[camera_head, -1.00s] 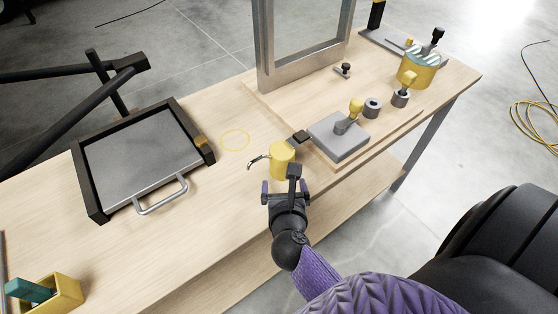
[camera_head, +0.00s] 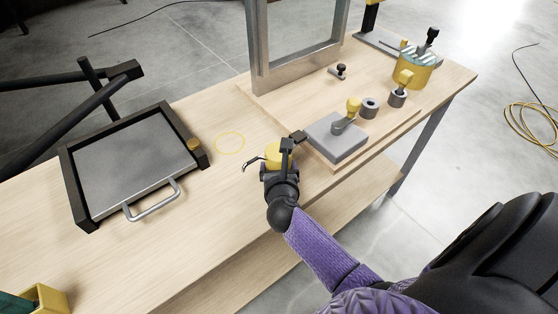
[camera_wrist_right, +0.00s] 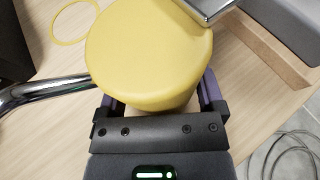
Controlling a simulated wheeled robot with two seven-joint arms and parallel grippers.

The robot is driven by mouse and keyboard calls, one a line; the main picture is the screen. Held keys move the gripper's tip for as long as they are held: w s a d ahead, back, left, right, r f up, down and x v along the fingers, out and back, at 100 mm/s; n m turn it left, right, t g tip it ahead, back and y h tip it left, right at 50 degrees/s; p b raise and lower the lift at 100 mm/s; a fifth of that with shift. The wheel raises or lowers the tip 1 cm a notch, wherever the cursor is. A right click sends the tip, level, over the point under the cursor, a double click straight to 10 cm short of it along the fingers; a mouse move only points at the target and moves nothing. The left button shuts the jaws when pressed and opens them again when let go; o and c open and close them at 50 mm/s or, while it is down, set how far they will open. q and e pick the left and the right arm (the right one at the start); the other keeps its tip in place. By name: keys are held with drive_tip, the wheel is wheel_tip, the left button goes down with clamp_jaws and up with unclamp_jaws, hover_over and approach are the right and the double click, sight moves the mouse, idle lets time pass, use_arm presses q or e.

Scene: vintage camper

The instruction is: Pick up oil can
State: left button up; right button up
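The oil can (camera_head: 275,154) is a yellow cylinder with a thin curved metal spout pointing left. It stands upright on the wooden workbench (camera_head: 225,185) near its front edge. My right gripper (camera_head: 282,168) is at the can from the front and hides much of it in the head view. In the right wrist view the can (camera_wrist_right: 150,50) fills the space before the palm. The purple fingers of the right gripper (camera_wrist_right: 162,98) lie on either side of the can, and bare wood shows between the can and the right finger. My left gripper is not in view.
A yellow ring (camera_head: 230,143) is marked on the bench left of the can. A black-framed tray (camera_head: 67,185) with a metal handle lies further left. A grey block (camera_head: 336,143) with a yellow-knobbed handle is close on the right. A metal frame (camera_head: 300,72) stands behind.

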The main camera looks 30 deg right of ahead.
drive_tip(key=c, duration=0.3)
